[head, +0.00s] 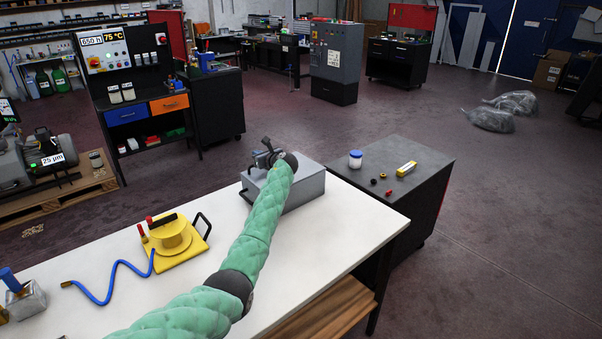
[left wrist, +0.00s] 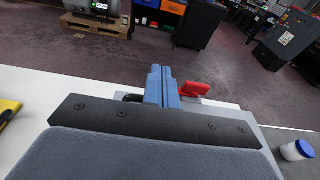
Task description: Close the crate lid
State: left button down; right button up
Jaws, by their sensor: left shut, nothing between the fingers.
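A grey metal crate (head: 308,187) stands at the far right end of the white table, with a dark handle on its left side. Its top looks flat, but my arm covers part of it, so I cannot tell how the lid sits. My left gripper (head: 265,152) is at the crate's far left edge, shut and empty. In the left wrist view my gripper's blue-grey fingers (left wrist: 161,84) are together over a grey edge, with a red part (left wrist: 194,89) just right of them. I cannot tell whether they touch the crate. My right gripper is out of view.
A yellow device (head: 172,240) with a blue hose (head: 118,272) lies on the white table (head: 350,222) left of my arm. The table right of my arm is clear.

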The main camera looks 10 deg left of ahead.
pick_arm(q)
jog(key=shift+w+a+f, duration=0.2)
jog(key=shift+a+f, duration=0.05)
jog(key=shift+f, duration=0.35)
jog(key=shift+w+a+f, duration=0.15)
jog(key=shift+a+f, duration=0.1)
jog(key=shift+f, duration=0.3)
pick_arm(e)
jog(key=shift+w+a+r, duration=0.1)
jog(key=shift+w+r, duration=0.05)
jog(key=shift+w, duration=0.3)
pick_arm(q)
jog(key=shift+r, duration=0.1)
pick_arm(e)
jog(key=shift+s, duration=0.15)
